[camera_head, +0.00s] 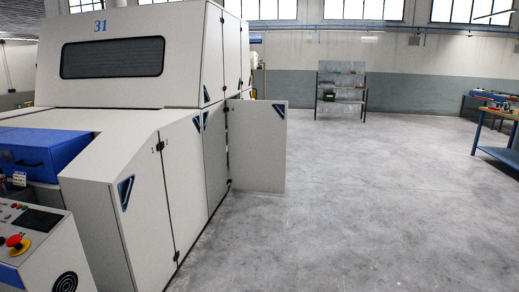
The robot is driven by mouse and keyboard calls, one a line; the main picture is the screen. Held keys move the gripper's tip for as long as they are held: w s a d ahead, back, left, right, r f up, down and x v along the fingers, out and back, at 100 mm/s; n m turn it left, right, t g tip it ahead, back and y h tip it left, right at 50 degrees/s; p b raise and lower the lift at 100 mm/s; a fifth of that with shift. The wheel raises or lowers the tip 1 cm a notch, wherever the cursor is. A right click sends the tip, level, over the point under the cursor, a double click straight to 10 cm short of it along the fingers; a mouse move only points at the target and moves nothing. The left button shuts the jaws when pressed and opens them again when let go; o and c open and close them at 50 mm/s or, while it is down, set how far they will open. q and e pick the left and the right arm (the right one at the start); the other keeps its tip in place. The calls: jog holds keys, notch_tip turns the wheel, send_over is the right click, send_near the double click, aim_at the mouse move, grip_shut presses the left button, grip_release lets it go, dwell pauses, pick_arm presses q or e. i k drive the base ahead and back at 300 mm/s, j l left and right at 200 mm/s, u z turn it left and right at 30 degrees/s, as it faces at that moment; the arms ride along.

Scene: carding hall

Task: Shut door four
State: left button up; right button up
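A large off-white carding machine (110,150) marked 31 fills the left side of the camera_head view. Along its side are tall door panels, and small digits 1 and 2 show near the front edge of the row. One off-white door (258,148) stands open towards the back of the row. It sticks out from the machine's side over the floor and has a dark triangular handle (279,110) at its upper right corner. No number is legible on it, so I cannot tell whether it is door four. Neither of my grippers is in view.
A control panel (30,235) with a red emergency button (17,243) is at the lower left. A metal shelf (341,95) stands by the back wall. A workbench (497,112) with blue legs is at the right edge. The grey floor (370,200) between is clear.

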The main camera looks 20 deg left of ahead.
aim_at(257, 129)
jog(key=i+u, duration=0.25)
jog(key=i, duration=5.1)
jog(key=i+z, duration=0.15)
jog(key=i, duration=0.3)
jog(key=i+j+z, duration=0.15)
jog(key=i, duration=0.25)
jog(key=i+j+z, duration=0.15)
jog(key=i, duration=0.3)
